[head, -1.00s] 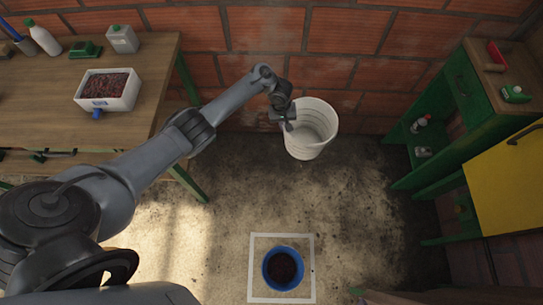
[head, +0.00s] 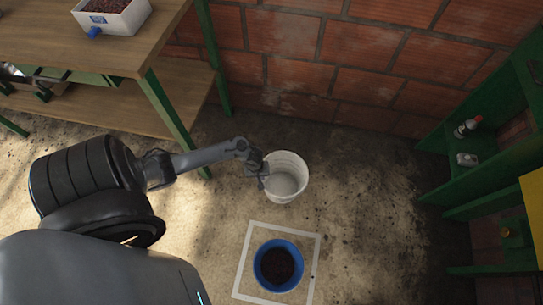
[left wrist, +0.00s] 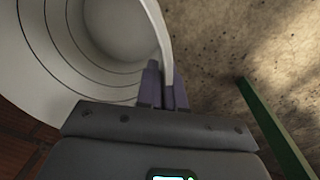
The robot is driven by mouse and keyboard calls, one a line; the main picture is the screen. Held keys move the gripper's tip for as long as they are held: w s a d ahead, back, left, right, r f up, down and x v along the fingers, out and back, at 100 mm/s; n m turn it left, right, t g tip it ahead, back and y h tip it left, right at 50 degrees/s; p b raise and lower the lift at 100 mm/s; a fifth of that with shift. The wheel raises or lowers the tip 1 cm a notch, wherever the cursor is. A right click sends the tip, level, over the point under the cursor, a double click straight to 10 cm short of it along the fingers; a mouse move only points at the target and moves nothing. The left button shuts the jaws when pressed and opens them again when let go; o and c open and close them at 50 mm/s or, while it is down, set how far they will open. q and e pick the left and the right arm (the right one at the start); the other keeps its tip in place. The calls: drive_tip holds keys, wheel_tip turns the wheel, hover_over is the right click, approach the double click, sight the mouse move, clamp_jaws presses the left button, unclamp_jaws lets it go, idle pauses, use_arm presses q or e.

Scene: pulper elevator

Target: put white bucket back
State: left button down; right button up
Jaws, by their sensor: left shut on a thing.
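The white bucket (head: 287,180) is upright and looks empty, over the floor between the brick wall and the marked square. I cannot tell whether its base touches the floor. My left gripper (head: 262,170) is at the bucket's left rim. In the left wrist view the purple fingers of my left gripper (left wrist: 163,88) are shut on the rim of the white bucket (left wrist: 60,50), whose ringed inside fills the upper left. My right gripper is not in view.
A blue bucket (head: 279,265) with dark contents stands inside a white floor square (head: 246,243). A wooden workbench (head: 130,45) with green legs is at the left. Green shelving (head: 470,185) stands at the right. The brick wall (head: 300,40) is behind. The floor right of the buckets is clear.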

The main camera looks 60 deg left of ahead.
use_arm(q)
drive_tip(key=a+f+b, duration=1)
drive_tip(key=f+b, duration=0.4)
drive_tip(key=b, duration=0.2)
drive_tip(key=shift+a+f, duration=0.15)
drive_tip(key=shift+a, duration=0.2)
drive_tip(key=c, duration=1.3)
unclamp_jaws()
drive_tip(key=shift+f, duration=0.1)
drive_tip(key=shift+o, duration=0.2)
